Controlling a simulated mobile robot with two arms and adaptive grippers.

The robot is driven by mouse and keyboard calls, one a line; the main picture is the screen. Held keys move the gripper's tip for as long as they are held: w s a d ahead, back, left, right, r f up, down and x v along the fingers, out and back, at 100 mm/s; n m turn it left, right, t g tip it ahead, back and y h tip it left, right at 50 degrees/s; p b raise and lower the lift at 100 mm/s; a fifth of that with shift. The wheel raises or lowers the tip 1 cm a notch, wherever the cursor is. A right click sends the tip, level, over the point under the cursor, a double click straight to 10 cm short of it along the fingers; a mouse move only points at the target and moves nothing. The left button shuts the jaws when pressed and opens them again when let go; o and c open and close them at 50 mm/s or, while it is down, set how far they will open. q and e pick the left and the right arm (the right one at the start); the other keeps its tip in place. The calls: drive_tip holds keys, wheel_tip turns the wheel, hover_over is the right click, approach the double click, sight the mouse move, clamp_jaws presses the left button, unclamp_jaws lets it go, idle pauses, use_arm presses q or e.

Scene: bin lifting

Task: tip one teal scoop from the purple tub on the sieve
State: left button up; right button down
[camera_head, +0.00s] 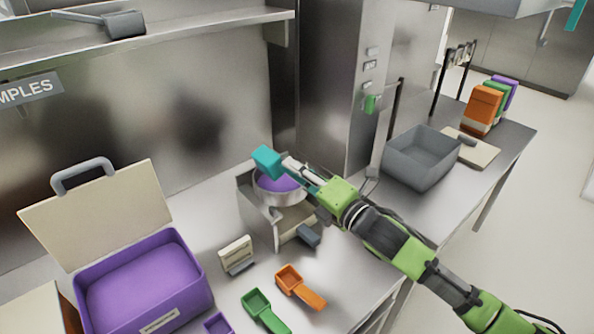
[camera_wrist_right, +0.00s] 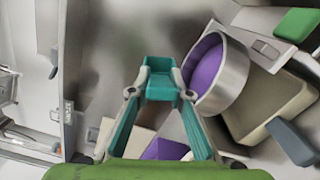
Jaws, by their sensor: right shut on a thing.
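My right gripper (camera_head: 292,165) is shut on the teal scoop (camera_head: 267,160) and holds it over the far left rim of the sieve (camera_head: 281,198). The scoop looks tipped over; its inside is hidden. The sieve is a round metal pan on a stand, with purple material inside. In the right wrist view the scoop (camera_wrist_right: 160,78) sits between the fingers of the gripper (camera_wrist_right: 161,95), beside the sieve (camera_wrist_right: 235,78). The purple tub (camera_head: 206,277) stands open at the lower left, with purple contents and its cream lid (camera_head: 98,215) raised. My left gripper is out of view.
An orange scoop (camera_head: 300,288), a green scoop (camera_head: 265,312) and a partly cut-off purple scoop (camera_head: 217,323) lie on the counter. A small cream block (camera_head: 237,256) stands near the tub. A grey bin (camera_head: 420,162) stands to the right, and a metal shelf (camera_head: 200,23) hangs above.

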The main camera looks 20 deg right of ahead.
drive_tip(key=shift+s+a+r+n, duration=0.15)
drive_tip(key=shift+a+n, duration=0.1)
drive_tip(key=shift+n, duration=0.55)
drive_tip(key=n, duration=0.2)
drive_tip(key=n+p, duration=0.1)
drive_tip(key=n, duration=0.1)
drive_tip(key=a+n, duration=0.1)
drive_tip(key=n, duration=0.1)
drive_tip(key=shift+s+r+p, duration=0.15)
drive_tip(key=shift+r+p, duration=0.15)
drive_tip(key=shift+r, duration=0.1)
drive_tip(key=shift+f+n, duration=0.1)
drive_tip(key=shift+n, duration=0.6)
drive_tip(key=n, duration=0.2)
drive_tip(key=n+p, duration=0.1)
drive_tip(key=n, duration=0.1)
drive_tip(key=shift+s+a+f, duration=0.1)
drive_tip(key=shift+a+f, duration=0.1)
drive_tip(key=shift+f, duration=0.05)
drive_tip(key=shift+f+n, duration=0.15)
drive_tip(key=shift+n, duration=0.35)
